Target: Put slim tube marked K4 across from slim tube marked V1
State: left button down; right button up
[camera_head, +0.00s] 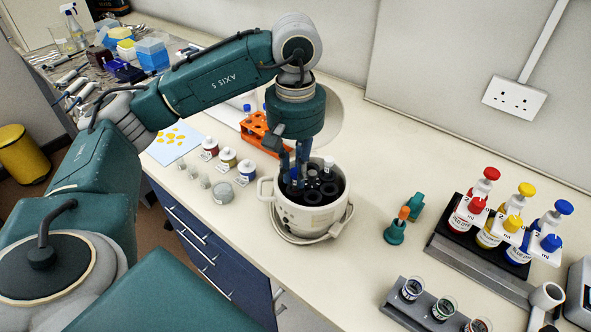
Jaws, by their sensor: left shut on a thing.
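My left gripper (293,180) points down into the open white round pot, a centrifuge (305,219), from above. It is shut on a slim tube, which is mostly hidden by the fingers and the dark rotor. Inside the dark rotor (318,197) there are black round holders, and a pale-capped slim tube (328,164) stands up at the back right. The marks K4 and V1 cannot be read here, so I cannot tell which tube is which. Whether the held tube is seated in a hole cannot be told. My right gripper is not in view.
An orange tube rack (256,129) stands behind the centrifuge, partly behind my gripper. Small capped jars (228,159) stand to the left. A teal and orange object (400,225), dispenser bottles (488,215) and a dark holder with round vessels (425,310) lie right. Bench between is clear.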

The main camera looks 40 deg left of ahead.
pick_arm(q)
jog(key=shift+f, duration=0.2)
jog(key=c, duration=1.6)
grip_release()
jog(key=shift+r, duration=0.15)
notch_tip(320, 180, up, 12)
jog(key=shift+f, duration=0.1)
